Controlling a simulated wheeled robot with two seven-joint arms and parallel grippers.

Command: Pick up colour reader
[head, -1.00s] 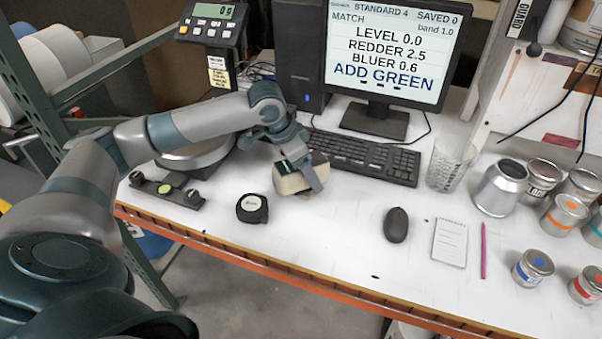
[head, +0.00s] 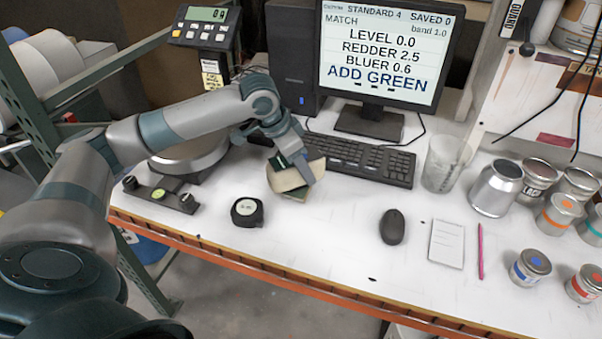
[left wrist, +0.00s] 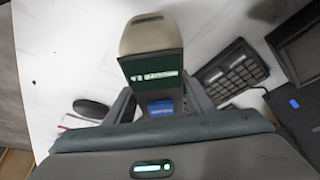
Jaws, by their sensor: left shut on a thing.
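The colour reader (head: 287,178) is a beige and dark green device on the white bench, left of the keyboard. My left gripper (head: 299,165) comes down on it from above and is shut on it. In the left wrist view the colour reader (left wrist: 152,42) sits between the fingers of my left gripper (left wrist: 158,108), its dark face with pale lettering toward the camera. Whether its underside touches the bench is hard to tell. My right gripper does not show.
The keyboard (head: 360,160) and monitor (head: 385,55) stand behind and to the right. A mouse (head: 393,227), notepad (head: 446,243) and several tins (head: 530,266) are to the right.

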